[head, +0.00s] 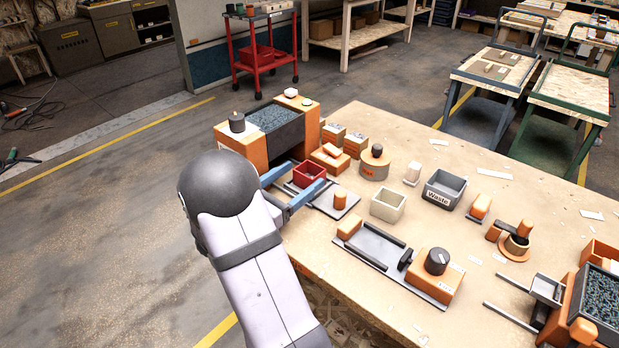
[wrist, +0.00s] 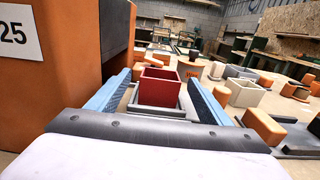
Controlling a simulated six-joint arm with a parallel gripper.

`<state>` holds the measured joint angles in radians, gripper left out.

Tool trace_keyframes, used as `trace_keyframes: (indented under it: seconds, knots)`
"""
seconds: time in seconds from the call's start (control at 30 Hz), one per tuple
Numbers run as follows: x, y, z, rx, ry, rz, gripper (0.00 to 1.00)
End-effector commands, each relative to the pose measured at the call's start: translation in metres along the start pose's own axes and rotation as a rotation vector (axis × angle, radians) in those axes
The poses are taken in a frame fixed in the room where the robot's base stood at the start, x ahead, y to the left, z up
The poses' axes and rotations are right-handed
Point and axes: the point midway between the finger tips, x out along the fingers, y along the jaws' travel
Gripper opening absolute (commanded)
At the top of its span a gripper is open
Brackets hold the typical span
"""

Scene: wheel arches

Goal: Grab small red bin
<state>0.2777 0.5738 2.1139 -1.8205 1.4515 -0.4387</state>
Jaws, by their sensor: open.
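The small red bin (head: 309,174) is a square, open-topped box on a grey metal plate at the left part of the table. It also shows in the wrist view (wrist: 159,88), near the middle between the fingers. My gripper (head: 293,182) is open, with one blue finger on each side of the bin's near part. In the wrist view my gripper (wrist: 160,95) shows a gap between each finger and the bin. The bin looks empty, but its floor is hidden in the wrist view.
An orange and dark hopper (head: 272,122) stands close behind and left of my gripper. A cream bin (head: 388,205) and a grey "Waste" bin (head: 444,189) stand farther right.

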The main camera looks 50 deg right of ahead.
Motion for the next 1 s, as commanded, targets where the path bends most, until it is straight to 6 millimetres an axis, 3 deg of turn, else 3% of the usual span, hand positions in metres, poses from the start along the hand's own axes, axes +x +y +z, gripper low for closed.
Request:
trace_keyframes:
  seconds: [0.23,0.53,0.57,0.73,0.8,1.0]
  knots:
    - [0.029,-0.001,-0.001,0.0,0.0,-0.002,0.73]
    - [0.032,-0.001,-0.001,0.0,0.001,0.001,0.73]
    - [0.032,-0.001,-0.001,0.0,0.001,0.001,0.71]
    - [0.032,-0.001,-0.001,0.0,0.001,0.001,0.3]
    - [0.032,-0.001,-0.001,0.0,0.0,0.001,0.25]
    - [0.032,-0.001,-0.001,0.0,0.0,0.0,0.25]
